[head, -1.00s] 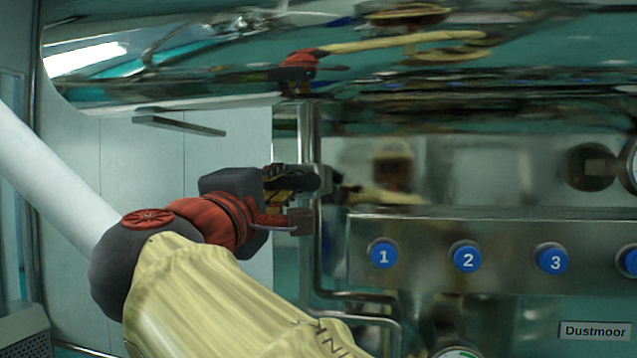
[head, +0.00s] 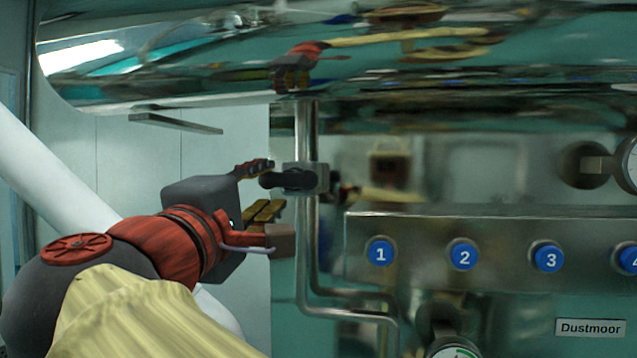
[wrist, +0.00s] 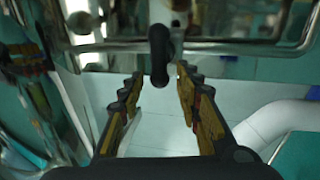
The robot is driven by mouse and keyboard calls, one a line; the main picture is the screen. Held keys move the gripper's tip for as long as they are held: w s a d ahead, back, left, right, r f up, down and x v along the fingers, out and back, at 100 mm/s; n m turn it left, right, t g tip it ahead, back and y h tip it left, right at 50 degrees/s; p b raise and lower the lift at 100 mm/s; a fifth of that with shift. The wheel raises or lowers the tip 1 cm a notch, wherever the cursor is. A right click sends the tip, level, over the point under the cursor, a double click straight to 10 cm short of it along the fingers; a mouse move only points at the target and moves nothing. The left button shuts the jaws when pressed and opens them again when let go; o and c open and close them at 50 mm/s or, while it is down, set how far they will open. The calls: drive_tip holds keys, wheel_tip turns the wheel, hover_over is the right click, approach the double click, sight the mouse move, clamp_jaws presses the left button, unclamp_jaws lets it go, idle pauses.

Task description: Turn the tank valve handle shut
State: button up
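The tank valve (head: 312,178) sits on a vertical metal pipe below the shiny tank. Its short black handle (head: 284,180) points left, across the pipe. My gripper (head: 265,188) is open just left of the valve, one finger above the handle's level and one below it. In the wrist view the black handle (wrist: 160,58) hangs between the tips of my gripper (wrist: 158,76), with a gap on each side. Its end reaches about as far as the tips, and the fingers do not appear to touch it.
The tank (head: 190,70) overhangs the valve. A steel panel (head: 500,225) with blue numbered buttons stands to the right, with gauges near it. The pipe (head: 305,255) bends right below the valve. A white tube (head: 45,165) slants at the left.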

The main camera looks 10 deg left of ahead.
drive_tip(key=v, duration=0.7)
